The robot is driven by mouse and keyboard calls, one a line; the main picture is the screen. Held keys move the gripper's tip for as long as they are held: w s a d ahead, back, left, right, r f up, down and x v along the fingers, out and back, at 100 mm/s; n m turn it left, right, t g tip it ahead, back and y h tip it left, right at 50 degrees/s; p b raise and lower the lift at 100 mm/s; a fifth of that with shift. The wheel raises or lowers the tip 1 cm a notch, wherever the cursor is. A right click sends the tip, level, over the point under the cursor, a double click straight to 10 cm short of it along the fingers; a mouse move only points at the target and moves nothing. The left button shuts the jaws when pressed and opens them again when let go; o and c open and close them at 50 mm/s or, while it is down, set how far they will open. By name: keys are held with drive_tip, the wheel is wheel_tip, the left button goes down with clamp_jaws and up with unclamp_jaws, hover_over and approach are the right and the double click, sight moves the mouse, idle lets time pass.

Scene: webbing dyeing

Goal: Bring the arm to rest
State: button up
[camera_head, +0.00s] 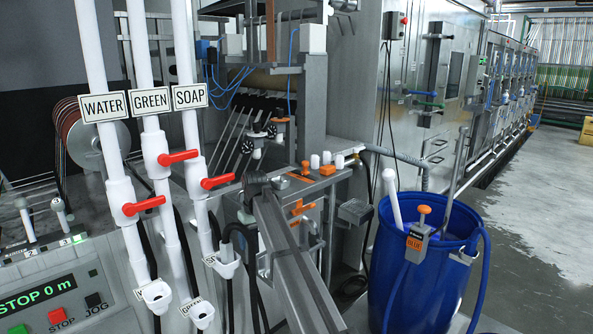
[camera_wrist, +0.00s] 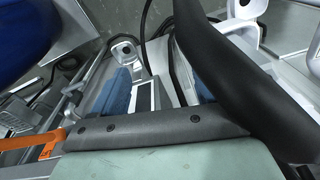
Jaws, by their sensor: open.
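In the wrist view, a thick black curved part (camera_wrist: 235,75) crosses close to the camera on the right. A pale green surface with a grey bolted edge (camera_wrist: 150,130) fills the bottom. I cannot tell what these two belong to. Nothing held is visible.
White WATER, GREEN and SOAP pipes with red valve handles (camera_head: 178,157) stand at left beside a control panel (camera_head: 45,290). A blue barrel (camera_head: 405,295) stands at right. Floor beyond it is clear.

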drive_tip(key=s+d+f+m+g, duration=0.1)
drive_tip(key=s+d+f, duration=0.6)
drive_tip(key=f, duration=0.6)
drive_tip(key=s+d+f+m+g+h, duration=0.1)
drive_tip(key=s+d+f, duration=0.6)
drive_tip(key=f, duration=0.6)
drive_tip(key=s+d+f+m+g, duration=0.15)
drive_tip(key=s+d+f, duration=0.5)
drive_tip(key=f, duration=0.65)
drive_tip(key=s+d+f+m+g, duration=0.1)
drive_tip(key=s+d+f, duration=0.4)
drive_tip(key=s, duration=0.4)
drive_tip(key=s+d+f+m+g, duration=0.1)
drive_tip(key=s+d+f, duration=0.2)
drive_tip(key=s+f, duration=0.55)
drive_tip(key=s+d+f, duration=0.1)
drive_tip(key=s+d, duration=0.1)
drive_tip(key=s, duration=0.8)
drive_tip(key=s+d+m+g, duration=0.1)
drive_tip(key=s+d, duration=0.1)
drive_tip(key=s, duration=0.9)
drive_tip(key=shift+f, duration=0.4)
drive_tip(key=shift+m+g, duration=0.25)
